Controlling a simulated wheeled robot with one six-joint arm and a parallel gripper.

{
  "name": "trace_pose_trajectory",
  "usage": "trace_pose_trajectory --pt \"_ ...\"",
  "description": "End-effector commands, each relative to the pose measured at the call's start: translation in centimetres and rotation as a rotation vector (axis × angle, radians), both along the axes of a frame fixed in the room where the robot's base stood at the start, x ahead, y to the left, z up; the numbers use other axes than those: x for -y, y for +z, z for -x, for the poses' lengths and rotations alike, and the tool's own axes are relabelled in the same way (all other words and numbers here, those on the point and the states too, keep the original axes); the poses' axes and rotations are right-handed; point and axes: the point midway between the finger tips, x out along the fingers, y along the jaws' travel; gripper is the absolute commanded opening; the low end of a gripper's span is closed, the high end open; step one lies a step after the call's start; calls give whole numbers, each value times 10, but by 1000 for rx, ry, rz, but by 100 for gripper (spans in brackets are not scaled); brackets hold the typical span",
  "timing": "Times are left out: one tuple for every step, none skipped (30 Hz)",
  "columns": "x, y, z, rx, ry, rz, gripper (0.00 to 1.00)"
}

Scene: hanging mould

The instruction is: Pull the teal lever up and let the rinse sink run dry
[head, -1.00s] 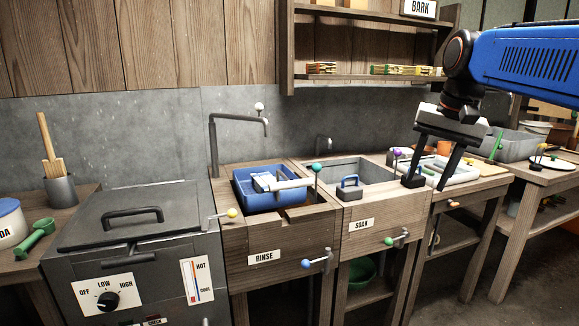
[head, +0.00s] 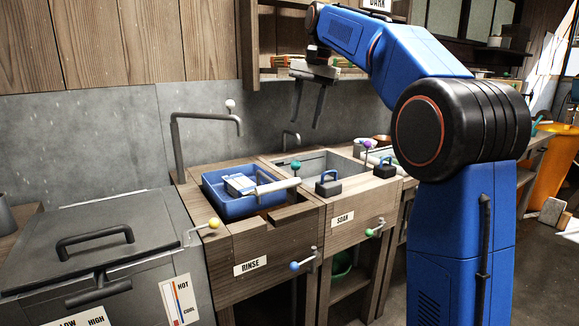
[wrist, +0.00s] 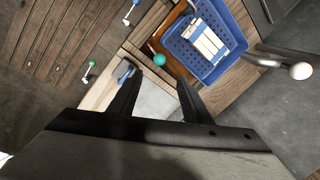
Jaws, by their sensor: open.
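The teal ball (head: 295,166) of the lever stands at the right back of the rinse sink (head: 222,246), a wooden unit labelled RINSE. The ball also shows in the wrist view (wrist: 159,60), just beyond and between my fingertips. A blue perforated basket (head: 212,196) sits in the rinse sink with a pale slatted item (head: 240,183) in it. It hides the sink floor, so I cannot tell the water level. My gripper (head: 306,138) is open and empty, pointing down above the teal ball, apart from it.
A tap (head: 205,117) with a white ball (head: 230,104) arches behind the rinse sink. A blue-ball lever (head: 295,266) is on its front and a yellow-ball lever (head: 214,223) at its left. The soak sink (head: 338,228) adjoins on the right, with dark blue-handled blocks (head: 328,187) along its edge.

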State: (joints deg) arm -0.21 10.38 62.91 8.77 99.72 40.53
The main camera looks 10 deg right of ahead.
Motion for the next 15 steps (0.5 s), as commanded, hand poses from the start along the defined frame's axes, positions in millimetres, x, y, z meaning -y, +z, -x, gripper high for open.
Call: trace_pose_trajectory --pt "-1 -6 0 -1 0 0 44" --pt "-2 -11 0 -1 1 0 44" --pt "-3 -16 -1 -1 1 0 44" --pt "-4 -22 -1 -2 1 0 44" --pt "-5 -27 -2 -1 1 0 44" --pt "-6 -34 -3 -3 1 0 44" --pt "-6 -39 -4 -1 1 0 44" --pt "-7 -45 -4 -3 1 0 44" --pt "-8 -52 -5 -1 1 0 44" --pt "-9 -57 -6 -3 1 0 44" --pt "-10 -62 -6 -2 1 0 44" --pt "-11 -69 -7 -2 0 0 44" --pt "-11 -74 -8 -3 0 0 44" --pt "-12 -79 -8 -1 0 0 44" --pt "-13 -87 -9 -3 0 0 44"
